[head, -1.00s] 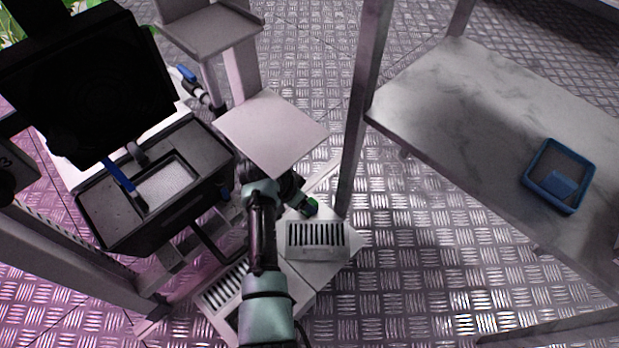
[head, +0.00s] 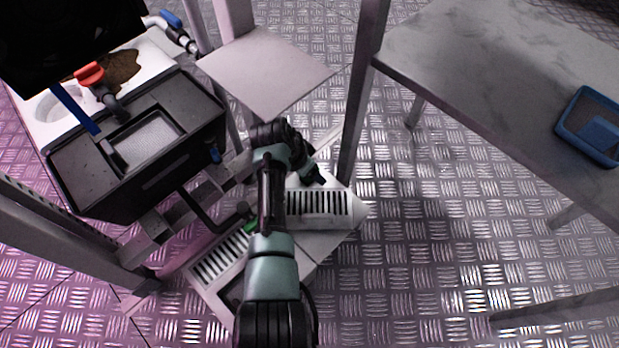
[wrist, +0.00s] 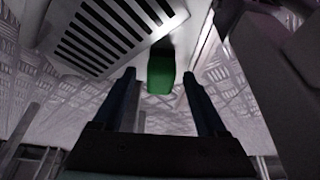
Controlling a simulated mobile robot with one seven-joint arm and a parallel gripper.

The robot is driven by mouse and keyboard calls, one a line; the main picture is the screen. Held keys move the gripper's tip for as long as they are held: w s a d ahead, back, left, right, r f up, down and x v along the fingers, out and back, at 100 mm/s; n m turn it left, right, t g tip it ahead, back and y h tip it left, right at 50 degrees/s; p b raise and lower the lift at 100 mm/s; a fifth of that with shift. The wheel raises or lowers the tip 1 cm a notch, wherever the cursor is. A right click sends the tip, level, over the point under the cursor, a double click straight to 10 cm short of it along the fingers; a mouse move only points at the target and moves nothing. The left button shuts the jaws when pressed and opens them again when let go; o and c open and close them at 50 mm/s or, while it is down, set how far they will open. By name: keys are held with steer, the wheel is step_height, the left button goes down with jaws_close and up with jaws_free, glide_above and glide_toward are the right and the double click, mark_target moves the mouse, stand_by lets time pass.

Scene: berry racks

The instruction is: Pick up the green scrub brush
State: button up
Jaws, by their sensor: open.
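A green block-like thing, likely the scrub brush (wrist: 161,72), shows in the wrist view beyond and between my two fingertips, beside a pale slotted panel. Its upper part is dark, and its full shape is not clear. My gripper (wrist: 162,78) is open, with a finger on each side of the view and nothing seen between the jaws near the palm. In the head view my gripper (head: 320,179) is small and dark, low over the right slotted panel. A small green patch (head: 250,226) shows left of my arm; I cannot tell whether it is the same thing.
Pale slotted panels (head: 318,221) lie below my arm. A black basin unit (head: 145,185) with a red-handled valve (head: 90,74) stands at left. A pale square plate (head: 266,73) is above. A metal table (head: 470,60) bears a blue tray (head: 566,133) at right. Floor is open between.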

steer(key=shift+w, duration=0.1)
steer(key=shift+f, duration=0.1)
jaws_close()
stand_by(0.5)
step_height(320, 180, up, 2)
steer(key=shift+r+p, duration=0.1)
steer(key=shift+p, duration=1.1)
step_height(320, 180, up, 2)
steer(key=shift+p, duration=1.1)
steer(key=s+d+p, duration=1)
steer(key=s+d, duration=0.2)
steer(key=d, duration=0.1)
steer(key=shift+s+f, duration=0.3)
steer(key=shift+s, duration=0.1)
